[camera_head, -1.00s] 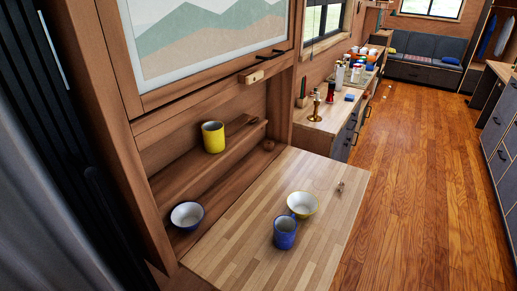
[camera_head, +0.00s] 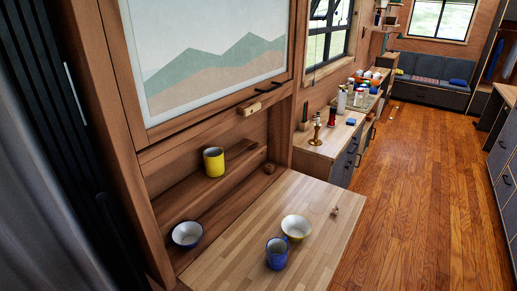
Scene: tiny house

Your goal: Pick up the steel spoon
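I cannot make out a steel spoon for certain in the head view. A fold-down wooden table (camera_head: 235,250) holds a yellow-rimmed white bowl (camera_head: 296,228), a blue mug (camera_head: 277,254) and a small brownish object (camera_head: 335,211) too small to identify. A yellow mug (camera_head: 214,162) stands on the upper shelf of the wall cabinet. A dark blue bowl with a white inside (camera_head: 187,235) sits on the lower shelf. Neither of my grippers is in view.
A counter (camera_head: 322,150) beyond the table carries a brass candlestick (camera_head: 317,135), bottles and several small items. A grey sofa (camera_head: 432,72) stands at the far end. The wooden floor (camera_head: 400,190) to the right is largely clear, with drawers (camera_head: 502,150) at the right edge.

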